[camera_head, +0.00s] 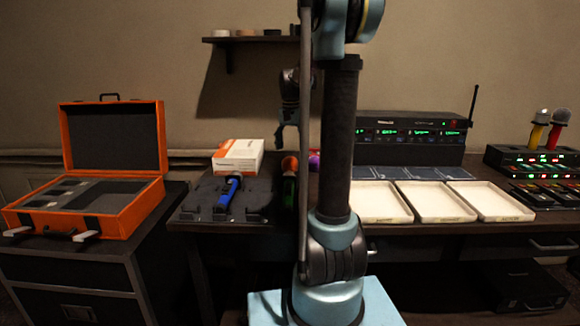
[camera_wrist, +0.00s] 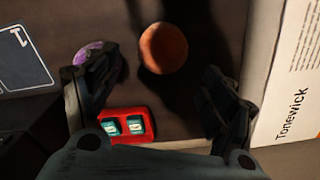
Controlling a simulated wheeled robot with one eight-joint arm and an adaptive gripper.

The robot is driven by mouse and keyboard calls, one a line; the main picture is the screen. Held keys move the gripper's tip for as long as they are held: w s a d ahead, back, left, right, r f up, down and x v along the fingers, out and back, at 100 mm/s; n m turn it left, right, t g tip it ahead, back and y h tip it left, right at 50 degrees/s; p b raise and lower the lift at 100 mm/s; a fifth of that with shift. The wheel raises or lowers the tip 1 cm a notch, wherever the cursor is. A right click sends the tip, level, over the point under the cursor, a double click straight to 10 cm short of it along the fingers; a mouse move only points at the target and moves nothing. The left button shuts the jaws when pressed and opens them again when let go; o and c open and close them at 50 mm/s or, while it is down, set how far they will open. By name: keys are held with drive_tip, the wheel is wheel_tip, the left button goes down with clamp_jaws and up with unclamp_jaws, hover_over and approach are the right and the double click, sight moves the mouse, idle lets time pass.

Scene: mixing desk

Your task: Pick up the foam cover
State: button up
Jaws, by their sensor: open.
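A round orange foam cover (camera_wrist: 163,48) lies on the dark desk, ahead of and between my fingers in the wrist view. In the head view it shows as an orange ball (camera_head: 290,163) just below my gripper (camera_head: 288,142). A purple round thing, likely another foam cover (camera_wrist: 88,52), is partly hidden behind my left finger. It also shows in the head view (camera_head: 314,158), partly behind my arm. In the wrist view my gripper (camera_wrist: 158,85) is open, with nothing between its fingers. It is apart from the orange cover.
A red holder (camera_wrist: 127,115) with two batteries sits near my left finger. A white box (camera_wrist: 283,100) stands close at the right; a dark card (camera_wrist: 22,60) lies left. In the head view, a blue-banded microphone (camera_head: 228,192) lies on a dark tray; pale trays (camera_head: 436,217) stand right.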

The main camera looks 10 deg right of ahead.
sight(291, 161)
drive_tip(key=shift+a+f, duration=0.1)
drive_tip(key=shift+f, duration=3.3)
drive_tip(key=c, duration=0.8)
